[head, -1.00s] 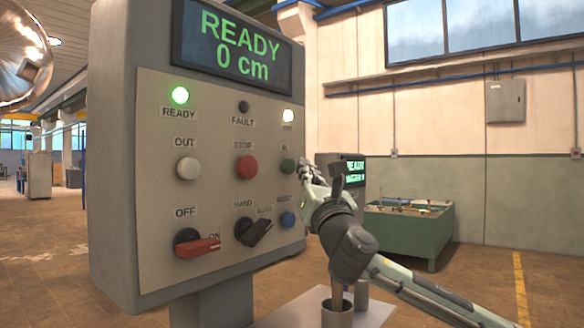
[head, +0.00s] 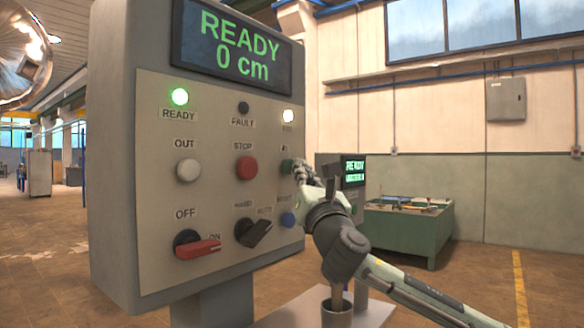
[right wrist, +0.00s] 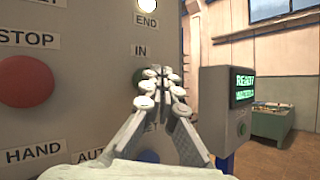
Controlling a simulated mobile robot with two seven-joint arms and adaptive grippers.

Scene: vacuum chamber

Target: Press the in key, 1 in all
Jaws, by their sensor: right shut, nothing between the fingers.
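The control panel (head: 215,120) stands at the left of the head view, its display reading READY and 0 cm. The green IN key (head: 287,166) is in its right column, below the lit END lamp (head: 288,116). My right gripper (head: 297,167) is shut and empty, its fingertips right at the IN key. In the right wrist view the fingertips (right wrist: 158,74) cover most of the key below the IN label (right wrist: 139,50). Whether they touch the key or stop just short, I cannot tell. My left gripper is not in view.
The red STOP button (head: 247,167) and white OUT button (head: 188,169) sit left of the IN key. A blue button (head: 288,219) lies below it. A second console (head: 353,170) and a green bench (head: 410,230) stand behind.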

